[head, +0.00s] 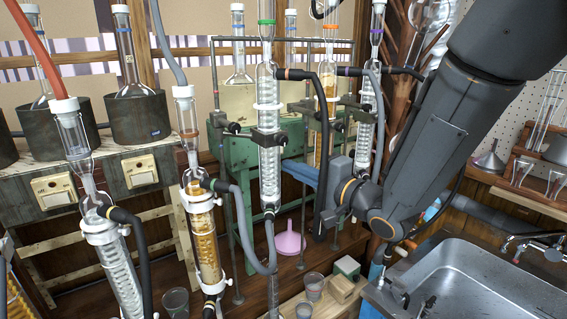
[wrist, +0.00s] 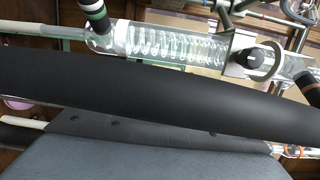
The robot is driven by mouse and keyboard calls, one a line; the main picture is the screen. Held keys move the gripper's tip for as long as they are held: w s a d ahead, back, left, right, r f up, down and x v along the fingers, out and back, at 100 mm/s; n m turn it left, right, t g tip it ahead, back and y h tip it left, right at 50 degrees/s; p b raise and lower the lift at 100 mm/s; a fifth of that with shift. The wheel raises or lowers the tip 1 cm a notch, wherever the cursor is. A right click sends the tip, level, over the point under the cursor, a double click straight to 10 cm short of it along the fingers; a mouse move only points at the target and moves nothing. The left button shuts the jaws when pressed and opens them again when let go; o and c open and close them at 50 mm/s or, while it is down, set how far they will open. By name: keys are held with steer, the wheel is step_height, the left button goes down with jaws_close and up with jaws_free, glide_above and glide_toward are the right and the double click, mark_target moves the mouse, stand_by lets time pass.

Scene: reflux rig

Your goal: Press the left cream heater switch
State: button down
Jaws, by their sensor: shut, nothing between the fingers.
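I cannot make out my gripper's fingers in either view. The wrist view shows neither switch. A thick black hose crosses close in front of that camera, with a glass coil condenser (wrist: 160,42) behind it.
Glass columns and hoses, including an amber-filled column (head: 204,240) and a green-capped condenser (head: 268,150), stand between my arm and the switches. Dark heating mantles (head: 137,118) sit above the switches.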

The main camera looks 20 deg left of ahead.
steer(key=s+b+v, duration=0.1)
steer(key=v, duration=0.4)
steer(key=shift+s, duration=0.3)
